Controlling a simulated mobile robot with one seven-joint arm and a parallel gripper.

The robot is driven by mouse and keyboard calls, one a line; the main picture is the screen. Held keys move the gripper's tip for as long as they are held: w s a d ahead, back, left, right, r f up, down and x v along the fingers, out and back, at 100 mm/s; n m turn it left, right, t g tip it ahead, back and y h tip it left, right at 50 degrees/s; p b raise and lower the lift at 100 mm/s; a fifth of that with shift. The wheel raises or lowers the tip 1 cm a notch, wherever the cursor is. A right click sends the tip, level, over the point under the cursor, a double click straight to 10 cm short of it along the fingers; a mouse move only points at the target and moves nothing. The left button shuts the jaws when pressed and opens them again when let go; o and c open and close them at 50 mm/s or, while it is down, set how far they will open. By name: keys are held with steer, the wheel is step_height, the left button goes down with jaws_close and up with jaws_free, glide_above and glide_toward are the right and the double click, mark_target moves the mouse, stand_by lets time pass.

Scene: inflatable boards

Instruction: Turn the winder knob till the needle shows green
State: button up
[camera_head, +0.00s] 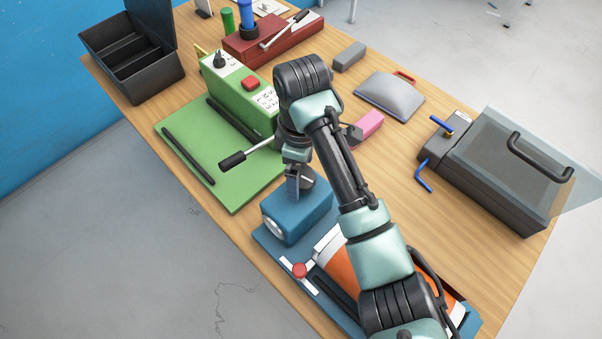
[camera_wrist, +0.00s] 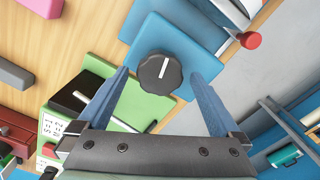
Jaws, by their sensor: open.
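The knob (camera_wrist: 160,73) is round, black and ridged, with a white line across its top. It sits on top of the blue box (camera_head: 298,212), which also shows in the wrist view (camera_wrist: 150,37). My gripper (camera_wrist: 159,74) is open, its two blue fingers apart on the left and right of the knob, with gaps between. In the head view my gripper (camera_head: 299,183) points down over the box and hides the knob. A pale round dial (camera_head: 274,227) is on the box's end face; its needle and colours are too small to read.
A red-tipped lever (camera_head: 299,270) and an orange cylinder (camera_head: 337,258) are beside the box on the blue base. A green machine (camera_head: 238,92) with a black-handled crank (camera_head: 232,160) stands close behind.

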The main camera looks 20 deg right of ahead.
steer(key=shift+f, duration=0.35)
steer(key=c, duration=1.3)
steer(key=shift+r+m+p, duration=0.1)
steer(key=shift+m+p, duration=0.2)
steer(key=shift+p, duration=0.1)
steer(key=m+p, duration=0.2)
steer(key=p, duration=0.1)
steer(key=shift+r+m, duration=0.2)
steer(key=shift+m, duration=0.1)
steer(key=m+p, duration=0.3)
steer(key=shift+m, duration=0.3)
steer(key=m+p, duration=0.3)
steer(key=m, duration=0.1)
steer(key=shift+f+m, duration=0.1)
steer(key=shift+m, duration=0.2)
steer(key=shift+f+m+p, duration=0.1)
steer(key=shift+m+p, duration=0.6)
steer(key=shift+m, duration=0.9)
